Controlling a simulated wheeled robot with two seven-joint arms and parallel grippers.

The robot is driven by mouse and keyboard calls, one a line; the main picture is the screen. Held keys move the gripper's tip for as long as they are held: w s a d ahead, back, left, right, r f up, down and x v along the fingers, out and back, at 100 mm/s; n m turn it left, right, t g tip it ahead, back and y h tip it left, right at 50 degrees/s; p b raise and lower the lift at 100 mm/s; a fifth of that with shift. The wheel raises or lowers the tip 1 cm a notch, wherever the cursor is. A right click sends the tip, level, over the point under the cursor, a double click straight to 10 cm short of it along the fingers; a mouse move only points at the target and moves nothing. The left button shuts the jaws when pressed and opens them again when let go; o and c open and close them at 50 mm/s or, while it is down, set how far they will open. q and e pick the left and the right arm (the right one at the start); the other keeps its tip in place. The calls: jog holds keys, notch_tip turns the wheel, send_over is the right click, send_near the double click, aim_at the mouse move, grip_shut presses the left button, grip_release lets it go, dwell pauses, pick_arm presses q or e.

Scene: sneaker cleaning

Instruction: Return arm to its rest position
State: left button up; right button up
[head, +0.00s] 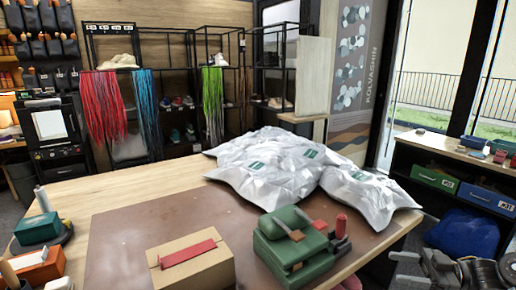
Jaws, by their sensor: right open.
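My right gripper (408,268) is at the bottom right corner of the head view, with the dark grey links of my right arm behind it. It is low, beside the right end of the wooden workbench (140,187), and is open. I see nothing between its fingers. Its lower part is cut off by the picture's edge. My left arm and gripper do not show.
On the bench's brown mat (125,235) are a cardboard box (190,275) with a red strip and a green machine (290,245). White plastic bags (265,160) lie at the back right. A dark shelf with bins (435,177) stands at right.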

jog(key=w+d+f+m+t+h, duration=0.2)
jog(key=w+d+f+t+h, duration=0.3)
jog(key=f, duration=0.3)
jog(key=w+d+f+m+t+h, duration=0.35)
jog(key=w+f, duration=0.25)
jog(key=f, duration=0.2)
jog(key=s+d+f+m+g+h, duration=0.15)
jog(key=s+f+h, duration=0.25)
jog(key=f, duration=0.8)
jog(key=s+d+f+m+g+h, duration=0.15)
jog(key=s+f+h, duration=0.3)
jog(key=f, duration=0.85)
jog(key=s+a+f+m+g+h, duration=0.1)
jog(key=s+a+f+m+g, duration=0.15)
jog(key=s+f, duration=0.65)
jog(key=s+a+f+m+g, duration=0.15)
jog(key=s+a+f, duration=0.25)
jog(key=s+f, duration=0.6)
jog(key=s+a+f+g, duration=0.1)
jog(key=s+a, duration=0.3)
jog(key=s, duration=0.6)
jog(key=s+a+f+g, duration=0.2)
jog(key=s+a, duration=0.3)
jog(key=s, duration=0.4)
jog(key=s+a+f+g, duration=0.1)
jog(key=s+a, duration=0.4)
jog(key=s, duration=0.5)
jog(key=shift+s+f+g+y, duration=0.3)
jog(key=shift+s+f+g, duration=0.05)
jog(key=shift+f+g, duration=0.1)
